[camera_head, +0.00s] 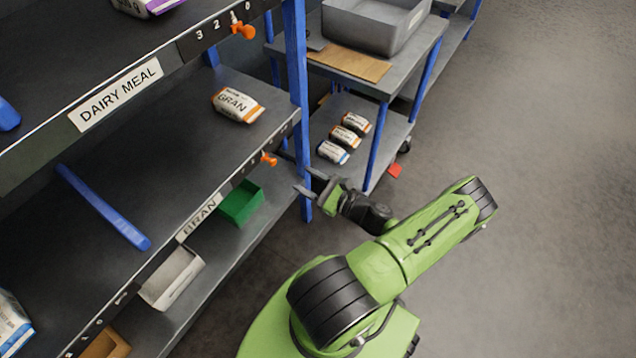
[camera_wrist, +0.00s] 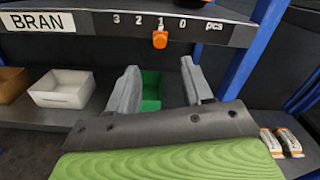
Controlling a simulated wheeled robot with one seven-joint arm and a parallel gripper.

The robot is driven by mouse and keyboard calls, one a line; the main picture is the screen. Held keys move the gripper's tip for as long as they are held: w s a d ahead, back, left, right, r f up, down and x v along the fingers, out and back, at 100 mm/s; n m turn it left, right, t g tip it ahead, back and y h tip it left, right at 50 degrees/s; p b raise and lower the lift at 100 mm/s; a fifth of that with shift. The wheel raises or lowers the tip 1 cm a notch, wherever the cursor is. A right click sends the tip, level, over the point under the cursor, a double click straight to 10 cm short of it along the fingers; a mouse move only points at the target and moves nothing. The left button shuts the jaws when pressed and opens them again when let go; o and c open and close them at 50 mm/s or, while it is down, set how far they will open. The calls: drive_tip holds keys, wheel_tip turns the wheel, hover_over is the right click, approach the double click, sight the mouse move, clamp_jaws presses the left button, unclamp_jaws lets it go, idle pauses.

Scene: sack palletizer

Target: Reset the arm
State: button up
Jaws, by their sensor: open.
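My green arm reaches from the bottom middle of the head view up toward the shelf's right end. My gripper (camera_head: 303,181) is open and empty, beside the blue corner post near the lower shelf edge. In the wrist view its two grey fingers (camera_wrist: 158,82) stand apart with nothing between them but the background. Behind them the green bin (camera_wrist: 151,90) shows in part. The BRAN label (camera_wrist: 36,21) and an orange slider (camera_wrist: 160,39) on the number strip are above the fingers.
A sack (camera_head: 236,105) lies on the middle shelf. A cart (camera_head: 375,113) at the back holds several small sacks below and a grey tub (camera_head: 372,27) on top. A white bin (camera_head: 171,277) stands on the bottom shelf. The floor at the right is clear.

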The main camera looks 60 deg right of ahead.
drive_tip(key=s, duration=0.4)
idle(0.4)
